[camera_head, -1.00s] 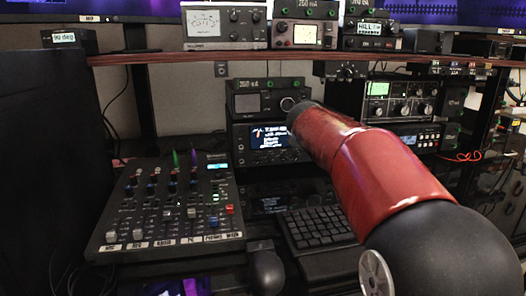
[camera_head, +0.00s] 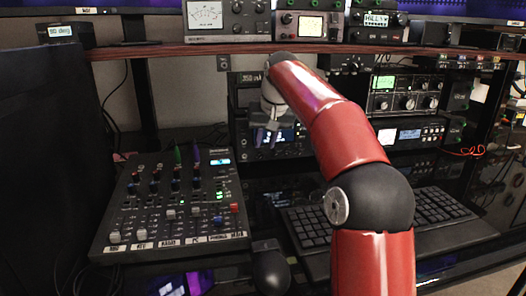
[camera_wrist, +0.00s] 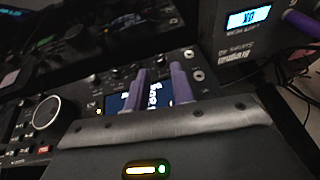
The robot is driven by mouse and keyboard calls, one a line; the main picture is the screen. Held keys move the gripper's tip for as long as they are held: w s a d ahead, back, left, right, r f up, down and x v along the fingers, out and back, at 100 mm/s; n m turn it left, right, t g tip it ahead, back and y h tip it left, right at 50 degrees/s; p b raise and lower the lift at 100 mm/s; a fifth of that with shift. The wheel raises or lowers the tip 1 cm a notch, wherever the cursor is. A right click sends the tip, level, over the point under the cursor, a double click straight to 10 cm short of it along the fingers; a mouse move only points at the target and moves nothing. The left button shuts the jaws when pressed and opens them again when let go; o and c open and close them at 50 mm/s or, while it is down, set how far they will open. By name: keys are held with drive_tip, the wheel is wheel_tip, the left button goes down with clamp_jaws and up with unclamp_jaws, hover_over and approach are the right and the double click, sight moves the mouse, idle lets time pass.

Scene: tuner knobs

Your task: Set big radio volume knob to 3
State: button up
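I cannot tell which knob is the volume knob. My arm hides part of the stack.
A mixer (camera_head: 172,208) lies at the left of the desk. A keyboard (camera_head: 310,228) and a mouse (camera_head: 270,272) lie in front. A radio with a green display (camera_head: 385,82) stands right of my arm. A shelf edge (camera_head: 220,49) runs above the stack.

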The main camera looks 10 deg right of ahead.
sight(263, 154)
drive_tip(key=shift+x, duration=2)
clamp_jaws()
drive_tip(key=shift+d+y, duration=0.4)
drive_tip(key=shift+y, duration=0.4)
drive_tip(key=shift+d+f+m+y, duration=0.15)
drive_tip(key=shift+m+y, duration=0.35)
drive_tip(key=shift+y, duration=0.7)
unclamp_jaws()
